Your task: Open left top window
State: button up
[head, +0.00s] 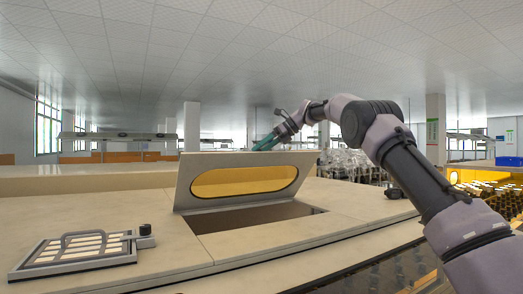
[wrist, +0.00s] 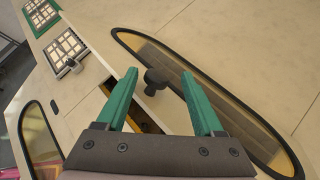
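In the head view a hinged window panel (head: 185,184) with a yellow oval pane (head: 245,181) stands raised and tilted over a dark rectangular opening (head: 250,217) in the beige top. My gripper (head: 265,143) is just above and behind the panel's upper edge. In the wrist view my gripper (wrist: 160,80) is open, its green fingers apart. A black knob (wrist: 155,77) shows between the fingers, with no visible grip on it. A long black-rimmed oval pane (wrist: 215,105) lies right of the knob. Whether the fingers touch the panel cannot be told.
A slotted plate with a handle (head: 75,252) lies at the left on the beige top, beside a black knob (head: 145,231). Another dark knob (head: 395,193) sits at the right. In the wrist view another oval window (wrist: 40,140) is at lower left.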

jog(key=shift+r, duration=0.1)
jog(key=v, duration=1)
jog(key=shift+d+r, duration=0.15)
jog(key=shift+d, duration=0.2)
jog(key=s+d+r+n+t+h, duration=0.15)
jog(key=s+d+n, duration=0.25)
jog(key=s+d, duration=0.45)
jog(key=s+d+r+n+t+h, duration=0.1)
jog(key=s+d+n+t+h, duration=0.4)
jog(key=s, duration=0.6)
jog(key=s+d+f+n+h, duration=0.1)
jog(key=s+d+f+n, duration=0.3)
jog(key=s, duration=0.8)
jog(key=s+d+f+n+h, duration=0.1)
jog(key=s+d+f+n, duration=0.4)
jog(key=s+f, duration=0.7)
jog(key=d+f, duration=0.1)
jog(key=d, duration=0.1)
jog(key=shift+s+d+f, duration=0.25)
jog(key=shift+s+d, duration=0.1)
jog(key=shift+d, duration=0.05)
